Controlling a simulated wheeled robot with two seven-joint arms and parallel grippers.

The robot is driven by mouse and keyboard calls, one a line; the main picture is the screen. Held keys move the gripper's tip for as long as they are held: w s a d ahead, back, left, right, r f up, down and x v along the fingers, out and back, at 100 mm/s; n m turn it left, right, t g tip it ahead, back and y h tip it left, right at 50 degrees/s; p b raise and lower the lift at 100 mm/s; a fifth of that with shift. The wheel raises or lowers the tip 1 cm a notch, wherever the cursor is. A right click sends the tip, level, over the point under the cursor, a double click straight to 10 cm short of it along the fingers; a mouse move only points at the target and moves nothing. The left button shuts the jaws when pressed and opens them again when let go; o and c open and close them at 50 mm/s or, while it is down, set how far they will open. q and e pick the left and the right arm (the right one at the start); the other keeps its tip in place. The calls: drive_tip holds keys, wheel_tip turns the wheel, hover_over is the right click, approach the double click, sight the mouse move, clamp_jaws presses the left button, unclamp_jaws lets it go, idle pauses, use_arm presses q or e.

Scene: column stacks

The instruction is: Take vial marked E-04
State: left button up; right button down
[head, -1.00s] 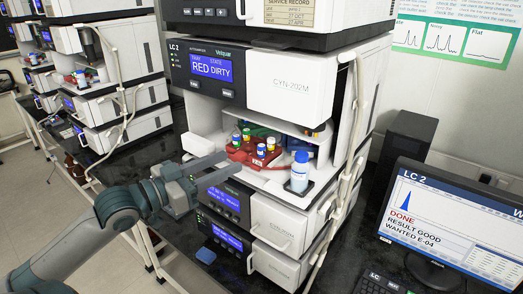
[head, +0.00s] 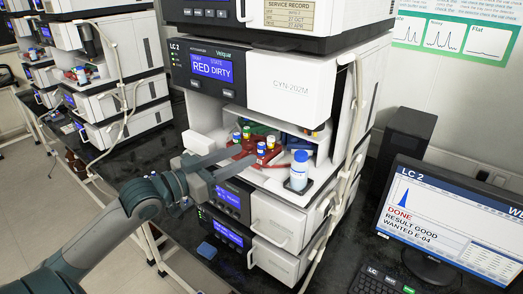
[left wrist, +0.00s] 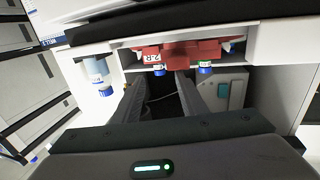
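I cannot read the vial labels, so I cannot tell which is E-04. My left gripper (head: 248,156) reaches in from the left at the front of the rack, its two fingers apart and empty. My right gripper is not in view.
A white bottle with a blue cap (head: 299,172) stands at the bay's right front corner. A monitor (head: 450,222) reads DONE, RESULT GOOD, WANTED E-04. A hose (head: 352,130) runs down the unit's right side.

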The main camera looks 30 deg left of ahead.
sight(262, 151)
use_arm(q)
drive_tip(key=p+x, duration=0.2)
drive_tip(key=x, duration=0.1)
drive_tip(key=shift+w+r, duration=0.25)
drive_tip(key=shift+r, duration=0.1)
drive_tip(key=shift+w+d+f+p, duration=0.2)
drive_tip(key=shift+w+d+p, duration=0.15)
drive_tip(key=shift+w, duration=0.25)
drive_tip(key=c, duration=0.9)
